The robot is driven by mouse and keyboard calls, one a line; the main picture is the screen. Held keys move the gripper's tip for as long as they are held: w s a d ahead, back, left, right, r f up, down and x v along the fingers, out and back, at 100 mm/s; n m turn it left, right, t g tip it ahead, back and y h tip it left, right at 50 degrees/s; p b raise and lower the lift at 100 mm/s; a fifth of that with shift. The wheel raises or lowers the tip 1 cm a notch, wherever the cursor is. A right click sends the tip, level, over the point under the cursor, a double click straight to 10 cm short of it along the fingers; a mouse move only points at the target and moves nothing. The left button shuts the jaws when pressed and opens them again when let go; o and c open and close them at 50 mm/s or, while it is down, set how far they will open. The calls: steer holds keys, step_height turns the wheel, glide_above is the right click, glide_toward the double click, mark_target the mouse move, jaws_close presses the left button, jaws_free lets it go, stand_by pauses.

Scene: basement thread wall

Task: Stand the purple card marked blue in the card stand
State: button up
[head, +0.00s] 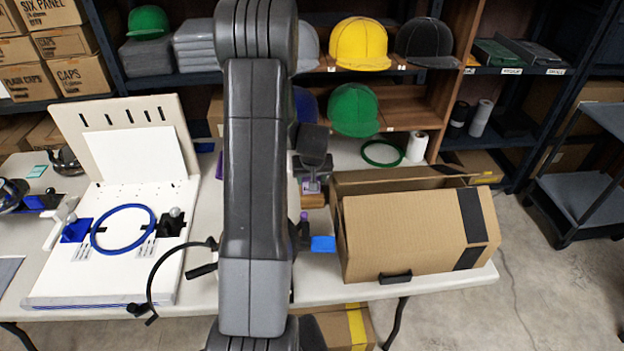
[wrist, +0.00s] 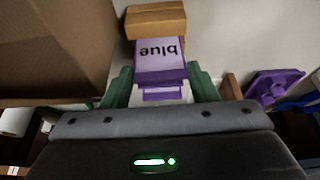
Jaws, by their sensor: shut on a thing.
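The purple card (wrist: 160,55), with "blue" on its pale face, is between my gripper's (wrist: 162,88) green-padded fingers in the wrist view. The lettering is upside down there. My gripper is shut on the card's near part. A tan wooden block (wrist: 155,20), which looks like the card stand, is just beyond the card's far edge. In the head view, the card (head: 312,182) shows as a small purple patch below my gripper, and the wooden block (head: 313,200) is right under it on the table. I cannot tell whether the card sits in a slot.
A large cardboard box (head: 405,235) stands close to the right of the block. A white board with a blue hoop (head: 123,229) is on the left of the table. A purple part (wrist: 272,88) lies right of my gripper. Caps fill the shelves behind.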

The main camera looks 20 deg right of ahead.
steer(key=shift+f, duration=0.15)
steer(key=shift+f+b, duration=0.3)
steer(key=shift+b, duration=0.05)
steer(key=o, duration=0.9)
steer(key=shift+r, duration=0.1)
steer(key=v, duration=1.3)
steer(key=shift+s+r, duration=0.2)
steer(key=shift+r, duration=0.1)
